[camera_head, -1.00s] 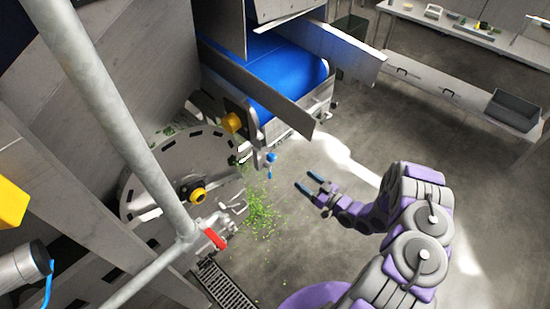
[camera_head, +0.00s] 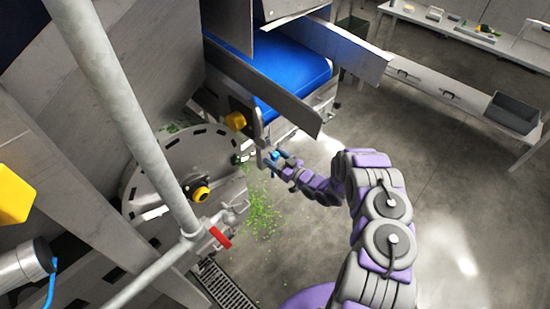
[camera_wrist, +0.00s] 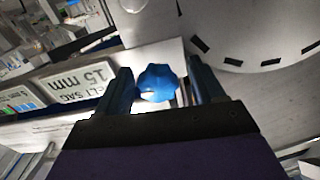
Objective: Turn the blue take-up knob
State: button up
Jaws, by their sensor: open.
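The blue take-up knob (camera_wrist: 158,83) is a lobed blue hand knob on the side of the conveyor end. In the head view my gripper (camera_head: 272,158) is at the knob (camera_head: 275,155), below the blue conveyor belt (camera_head: 283,70).
A round slotted metal cover (camera_head: 165,180) with a yellow knob (camera_head: 200,194) is to the left. A red-handled valve (camera_head: 220,237) and a grey pipe (camera_head: 125,110) stand nearer. Green scraps (camera_head: 262,215) lie on the floor. The floor to the right is clear.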

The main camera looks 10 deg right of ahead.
jog(key=shift+w+a, duration=0.25)
jog(key=shift+a, duration=0.05)
jog(key=shift+d, duration=0.5)
jog(key=shift+c, duration=0.3)
jog(key=shift+d, duration=0.1)
jog(key=shift+c, duration=0.7)
jog(key=shift+a, duration=0.4)
jog(key=c, duration=0.6)
jog(key=shift+d, duration=0.1)
jog(key=shift+c, duration=1.2)
